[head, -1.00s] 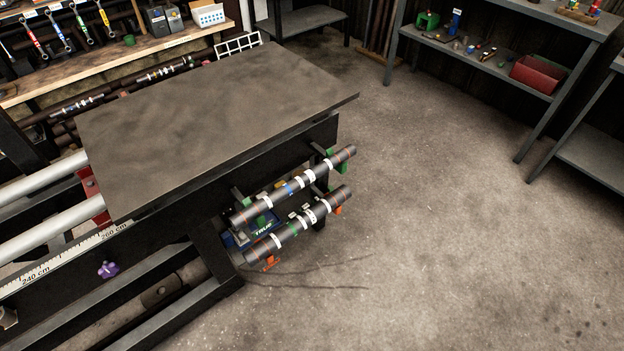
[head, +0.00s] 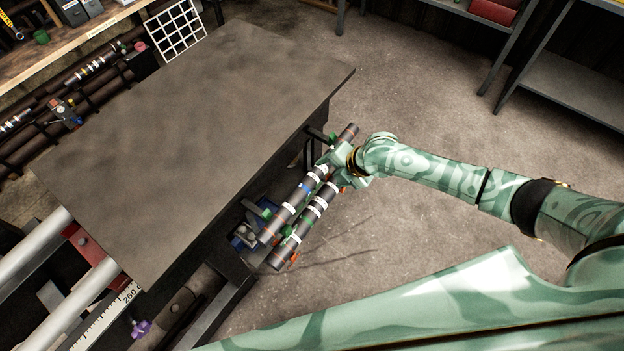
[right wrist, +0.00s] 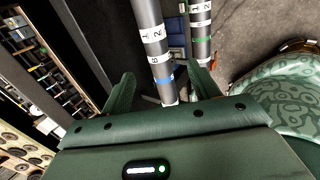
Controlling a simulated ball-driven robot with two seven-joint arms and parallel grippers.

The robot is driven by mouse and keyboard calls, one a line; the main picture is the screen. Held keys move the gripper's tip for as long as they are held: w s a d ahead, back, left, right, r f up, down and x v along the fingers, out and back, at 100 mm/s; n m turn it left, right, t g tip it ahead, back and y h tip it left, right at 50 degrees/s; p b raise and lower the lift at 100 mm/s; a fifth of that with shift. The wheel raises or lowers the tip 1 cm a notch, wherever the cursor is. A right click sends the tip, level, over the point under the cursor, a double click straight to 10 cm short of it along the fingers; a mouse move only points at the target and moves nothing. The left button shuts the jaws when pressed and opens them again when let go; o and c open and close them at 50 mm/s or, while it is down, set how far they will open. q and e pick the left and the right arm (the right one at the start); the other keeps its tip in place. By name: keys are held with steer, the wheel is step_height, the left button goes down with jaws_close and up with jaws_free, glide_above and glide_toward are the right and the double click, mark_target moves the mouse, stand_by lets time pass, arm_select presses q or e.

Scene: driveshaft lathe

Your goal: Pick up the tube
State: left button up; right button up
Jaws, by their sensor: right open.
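Two dark tubes with white labels lie side by side on brackets at the bench's end. The upper one, with a blue band (head: 294,203), also shows in the right wrist view (right wrist: 149,30). The lower one, with a green band (head: 291,246), also shows there (right wrist: 200,40). My right gripper (head: 338,162) is open at the upper tube's far part. In the right wrist view its fingers (right wrist: 165,78) stand on either side of the blue-banded tube, and the green-banded tube is outside the right finger. Contact cannot be told. My left gripper is not in view.
The bare grey bench top (head: 200,120) has its edge just left of the tubes. A blue device (head: 244,234) sits below the tubes. A white wire rack (head: 178,30) stands at the back. Open concrete floor (head: 420,120) lies to the right, with shelves beyond.

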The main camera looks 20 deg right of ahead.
mark_target(316, 178)
steer(key=b+x, duration=0.1)
steer(key=x, duration=0.2)
steer(key=shift+w+a+f, duration=0.15)
steer(key=shift+f, duration=0.05)
steer(key=b+x, duration=0.1)
steer(key=x, duration=0.1)
steer(key=b+x, duration=0.1)
steer(key=x, duration=0.1)
steer(key=shift+a+f, duration=0.25)
steer(key=shift+a, duration=0.2)
steer(key=shift+a+f, duration=0.1)
steer(key=shift+f, duration=0.05)
